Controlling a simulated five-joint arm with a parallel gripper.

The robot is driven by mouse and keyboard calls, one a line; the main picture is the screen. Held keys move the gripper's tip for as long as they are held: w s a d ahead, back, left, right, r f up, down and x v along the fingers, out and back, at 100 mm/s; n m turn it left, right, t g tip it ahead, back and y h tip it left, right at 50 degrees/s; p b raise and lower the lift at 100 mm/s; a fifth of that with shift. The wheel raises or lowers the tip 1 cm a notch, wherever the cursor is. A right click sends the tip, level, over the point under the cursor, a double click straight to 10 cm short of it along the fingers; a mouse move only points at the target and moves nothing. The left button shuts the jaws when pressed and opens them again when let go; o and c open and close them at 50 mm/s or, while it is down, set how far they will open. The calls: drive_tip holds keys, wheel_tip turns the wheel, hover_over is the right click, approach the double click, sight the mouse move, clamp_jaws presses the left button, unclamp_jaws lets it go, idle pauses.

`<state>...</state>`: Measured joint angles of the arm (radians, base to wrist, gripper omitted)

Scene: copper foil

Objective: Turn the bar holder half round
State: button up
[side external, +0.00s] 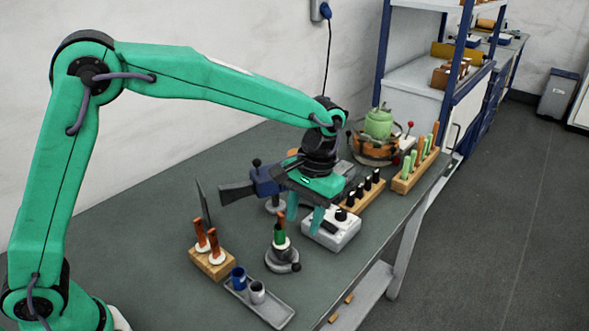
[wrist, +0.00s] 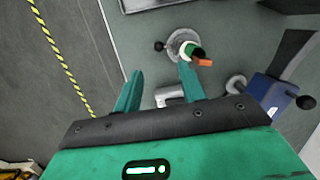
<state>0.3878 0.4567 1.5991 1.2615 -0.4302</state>
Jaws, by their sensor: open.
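The bar holder (side external: 282,257) is a round grey stand on the bench with a black knob low on its side. A copper bar (side external: 281,217) with a green and white sleeve stands upright in it. In the wrist view the holder (wrist: 174,45) is seen from above, beyond the fingertips, its black knob at left. My gripper (side external: 305,220) is open and empty, behind and right of the holder in the side view, apart from it. In the wrist view the gripper (wrist: 160,72) shows both teal fingers spread; the right fingertip partly overlaps the holder's lower edge in the picture.
A grey box with a knob (side external: 334,233) stands close beside the fingers. A blue clamp (side external: 265,181) is behind. A wooden block with copper bars (side external: 212,262) and a grey tray with cups (side external: 274,309) lie in front. Racks and a green pot (side external: 378,124) stand further back.

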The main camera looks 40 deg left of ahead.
drive_tip(key=m, duration=1.9)
approach(297, 264)
drive_tip(key=shift+a+f, duration=0.35)
drive_tip(key=shift+f, duration=0.35)
drive_tip(key=shift+s+f, duration=0.25)
drive_tip(key=shift+f, duration=1)
drive_tip(key=shift+s+f, duration=0.2)
drive_tip(key=shift+f, duration=1.05)
drive_tip(key=shift+s+f, duration=0.25)
drive_tip(key=shift+f, duration=1.05)
clamp_jaws()
